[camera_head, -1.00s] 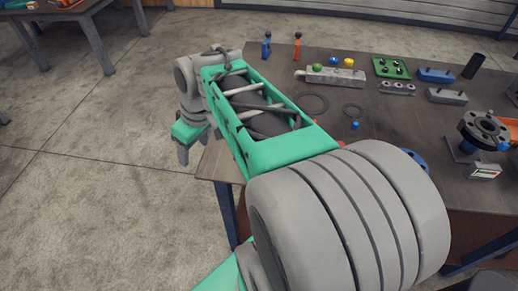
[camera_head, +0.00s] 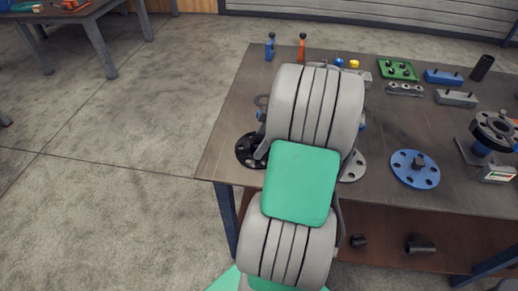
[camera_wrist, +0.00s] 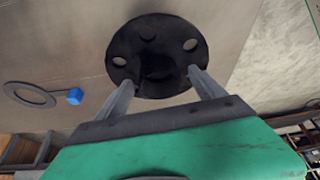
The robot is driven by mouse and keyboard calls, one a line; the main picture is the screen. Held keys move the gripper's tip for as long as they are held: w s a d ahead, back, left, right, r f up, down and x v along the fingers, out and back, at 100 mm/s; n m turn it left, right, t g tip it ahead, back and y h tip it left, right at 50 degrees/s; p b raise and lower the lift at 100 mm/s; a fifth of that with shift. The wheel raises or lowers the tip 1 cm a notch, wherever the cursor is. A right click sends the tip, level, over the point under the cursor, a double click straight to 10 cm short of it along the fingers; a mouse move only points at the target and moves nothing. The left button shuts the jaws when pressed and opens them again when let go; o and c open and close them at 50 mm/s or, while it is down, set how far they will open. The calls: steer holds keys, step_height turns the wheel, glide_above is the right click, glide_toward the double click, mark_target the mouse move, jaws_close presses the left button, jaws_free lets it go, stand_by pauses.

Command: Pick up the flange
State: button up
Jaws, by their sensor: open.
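A black round flange with bolt holes (camera_head: 248,152) lies flat near the left front edge of the table, partly covered by my arm in the head view. In the wrist view the black flange (camera_wrist: 157,58) is straight ahead of my gripper (camera_wrist: 161,78). The two fingers are open, their tips over the flange's near left and near right edges. No grip on it shows, and I cannot tell whether they touch. A blue flange (camera_head: 415,170) and a grey flange (camera_head: 354,166), half hidden by my arm, lie to the right.
A dark flange assembly (camera_head: 494,130) stands at the right. Blue and grey blocks (camera_head: 455,98) and a green tray (camera_head: 397,70) are behind. A grey ring (camera_wrist: 28,95) and a small blue block (camera_wrist: 75,96) lie left of the black flange in the wrist view. Floor left of the table is clear.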

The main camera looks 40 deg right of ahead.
jaws_close()
stand_by(0.8)
